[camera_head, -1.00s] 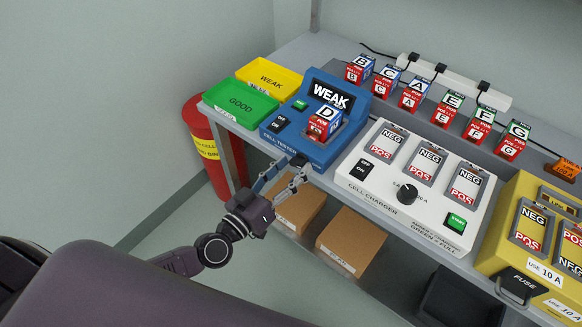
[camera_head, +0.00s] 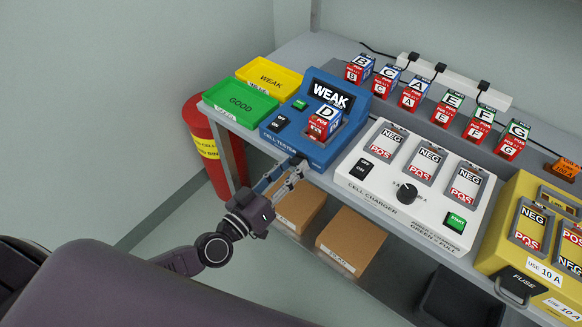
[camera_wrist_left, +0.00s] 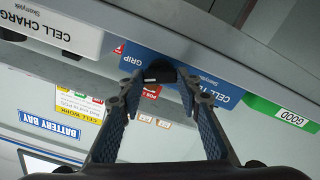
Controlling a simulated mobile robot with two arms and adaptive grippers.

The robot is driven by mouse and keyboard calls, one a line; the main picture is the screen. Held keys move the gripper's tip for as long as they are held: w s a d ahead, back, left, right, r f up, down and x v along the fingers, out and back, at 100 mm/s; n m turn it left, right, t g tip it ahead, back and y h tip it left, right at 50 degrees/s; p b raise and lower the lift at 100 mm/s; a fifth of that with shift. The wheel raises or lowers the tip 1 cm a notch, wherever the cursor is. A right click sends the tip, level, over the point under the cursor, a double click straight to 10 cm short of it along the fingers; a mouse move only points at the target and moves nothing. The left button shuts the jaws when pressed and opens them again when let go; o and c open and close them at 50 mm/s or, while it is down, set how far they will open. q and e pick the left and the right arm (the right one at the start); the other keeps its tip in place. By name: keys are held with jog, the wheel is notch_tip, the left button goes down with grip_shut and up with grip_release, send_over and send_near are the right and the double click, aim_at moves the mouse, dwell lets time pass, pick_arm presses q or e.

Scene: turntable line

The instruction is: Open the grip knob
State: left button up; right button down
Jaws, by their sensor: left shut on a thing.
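The blue cell tester (camera_head: 335,152) stands on the bench, its display reading WEAK, with cell D (camera_head: 324,122) in its slot. The grip knob (camera_wrist_left: 160,74) is a small black knob on the tester's front face, beside the word GRIP in the left wrist view. My left gripper (camera_head: 296,169) is at the tester's front lower edge. In the wrist view its two fingertips (camera_wrist_left: 160,84) are on either side of the knob, shut on it. The knob is mostly hidden by the fingers in the head view. My right gripper is not in view.
The green GOOD tray (camera_head: 240,115) and yellow WEAK tray (camera_head: 296,84) are left of the tester. The white cell charger (camera_head: 357,200) is to its right. Cardboard boxes (camera_head: 352,243) sit below the bench. A red bin-like cylinder (camera_head: 208,168) stands at the left.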

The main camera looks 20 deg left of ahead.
pick_arm(q)
jog(key=n, duration=0.6)
jog(key=shift+n, duration=0.3)
jog(key=n+b, duration=0.1)
jog(key=n, duration=0.4)
jog(key=shift+f+n, duration=0.1)
jog(key=shift+n, duration=0.6)
jog(key=o, duration=1.2)
jog(key=shift+a, duration=0.1)
jog(key=shift+c, duration=0.2)
jog(key=v, duration=1.2)
